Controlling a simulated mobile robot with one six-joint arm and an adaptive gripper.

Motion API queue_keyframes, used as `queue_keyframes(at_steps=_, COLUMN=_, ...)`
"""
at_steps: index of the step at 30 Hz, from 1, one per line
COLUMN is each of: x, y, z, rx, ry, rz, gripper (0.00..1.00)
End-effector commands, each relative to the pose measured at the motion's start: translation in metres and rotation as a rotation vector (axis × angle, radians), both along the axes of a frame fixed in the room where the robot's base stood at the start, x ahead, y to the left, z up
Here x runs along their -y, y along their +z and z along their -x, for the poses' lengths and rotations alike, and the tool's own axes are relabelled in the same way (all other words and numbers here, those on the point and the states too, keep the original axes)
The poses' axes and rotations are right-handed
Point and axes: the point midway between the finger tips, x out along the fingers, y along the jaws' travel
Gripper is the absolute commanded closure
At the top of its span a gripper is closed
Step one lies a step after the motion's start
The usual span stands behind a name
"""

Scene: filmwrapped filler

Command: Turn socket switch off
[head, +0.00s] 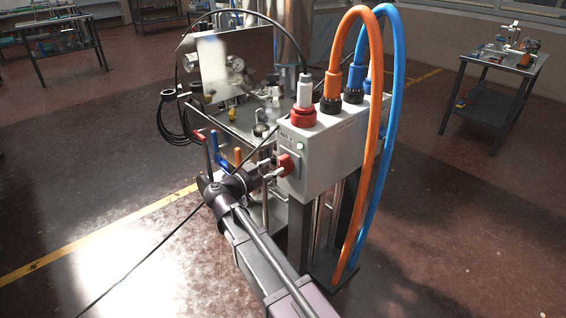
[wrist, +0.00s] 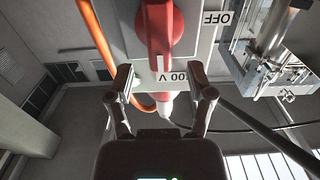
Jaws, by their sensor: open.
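A grey socket box (head: 335,140) stands on a post in the middle of the head view. A red switch (head: 289,166) is on its left-hand face, and a small green light sits above it. My gripper (head: 271,169) is right at this face, with its fingertips close to the switch. In the wrist view my open gripper (wrist: 160,85) has one finger on each side. The red switch handle (wrist: 155,32) shows ahead, between and beyond the fingertips. An "OFF" label (wrist: 217,18) is to its right. I cannot tell whether a finger touches the handle.
An orange cable (head: 373,130) and a blue cable (head: 395,90) loop from the box top to the floor. A red-and-white plug (head: 303,108) also stands on top. Red and blue valve handles (head: 219,140) and a black cable are near my gripper on the left.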

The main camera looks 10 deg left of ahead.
Motion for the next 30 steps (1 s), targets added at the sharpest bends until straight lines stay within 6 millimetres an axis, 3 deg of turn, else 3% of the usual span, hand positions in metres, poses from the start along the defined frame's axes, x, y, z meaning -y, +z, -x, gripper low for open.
queue_keyframes(at_steps=9, x=0.02, y=0.0, z=-0.028, rx=0.0, ry=-0.002, rz=0.0, gripper=0.31)
queue_keyframes(at_steps=23, x=0.025, y=0.0, z=-0.034, rx=0.0, ry=0.0, rz=0.0, gripper=0.31)
queue_keyframes(at_steps=26, x=0.025, y=0.0, z=-0.034, rx=0.0, ry=0.0, rz=0.0, gripper=0.55)
queue_keyframes(at_steps=30, x=0.025, y=0.0, z=-0.034, rx=0.0, ry=0.0, rz=0.0, gripper=0.97)
